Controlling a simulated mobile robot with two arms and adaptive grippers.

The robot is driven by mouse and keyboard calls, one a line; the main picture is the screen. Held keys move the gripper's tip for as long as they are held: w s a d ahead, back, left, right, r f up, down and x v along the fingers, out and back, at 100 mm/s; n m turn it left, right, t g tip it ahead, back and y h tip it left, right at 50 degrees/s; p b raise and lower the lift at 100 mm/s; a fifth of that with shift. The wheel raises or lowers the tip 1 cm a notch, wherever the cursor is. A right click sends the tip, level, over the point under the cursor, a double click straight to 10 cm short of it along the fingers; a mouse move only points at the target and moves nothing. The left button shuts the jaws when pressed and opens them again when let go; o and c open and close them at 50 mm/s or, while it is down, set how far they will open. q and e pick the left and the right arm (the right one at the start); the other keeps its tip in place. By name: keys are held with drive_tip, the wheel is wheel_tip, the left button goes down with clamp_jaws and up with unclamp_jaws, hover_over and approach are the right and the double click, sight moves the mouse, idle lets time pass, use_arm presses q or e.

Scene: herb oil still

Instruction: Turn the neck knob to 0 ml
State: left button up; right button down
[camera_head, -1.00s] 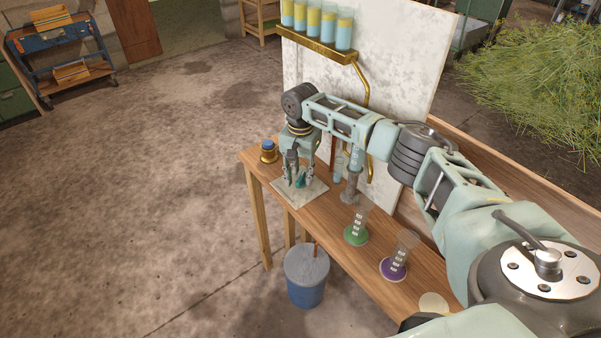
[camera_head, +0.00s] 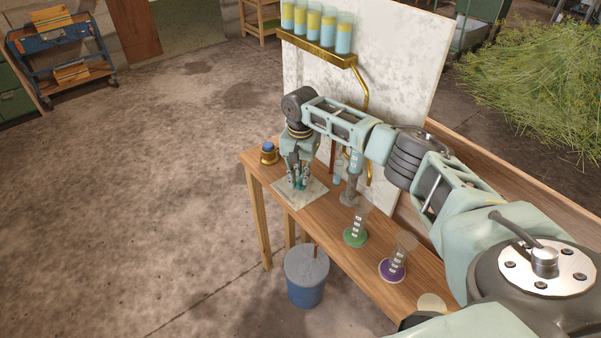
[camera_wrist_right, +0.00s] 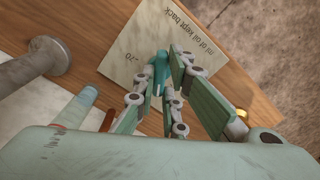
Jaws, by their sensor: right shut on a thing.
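A teal knob (camera_wrist_right: 160,68) stands on a pale card (camera_wrist_right: 182,30) whose print reads "ml of oil kept back", with "70" at its left corner. My right gripper (camera_head: 302,182) is low over the same card (camera_head: 318,191) at the far end of the wooden bench. In the right wrist view its green-sided fingers (camera_wrist_right: 165,85) are shut on the knob. The rest of the scale and the knob's pointer are hidden or too small to read. My left gripper is not in view.
A grey stand (camera_head: 349,192) is close right of the card. Green-based (camera_head: 355,237) and purple-based (camera_head: 392,269) glass vessels stand nearer on the bench. A brass pot with a blue top (camera_head: 269,154) is left. A blue bucket (camera_head: 306,290) is on the floor.

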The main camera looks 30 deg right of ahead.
drive_tip(key=shift+s+a+r+n+p, duration=0.1)
drive_tip(key=shift+r+n+p, duration=0.1)
drive_tip(key=shift+n+p, duration=0.6)
drive_tip(key=shift+p, duration=0.55)
drive_tip(key=n+p, duration=0.1)
drive_tip(key=n, duration=0.2)
drive_tip(key=shift+f, duration=0.2)
drive_tip(key=shift+n+p, duration=0.45)
drive_tip(key=shift+n, duration=0.95)
drive_tip(key=c, duration=1.8)
unclamp_jaws()
drive_tip(key=shift+c, duration=0.2)
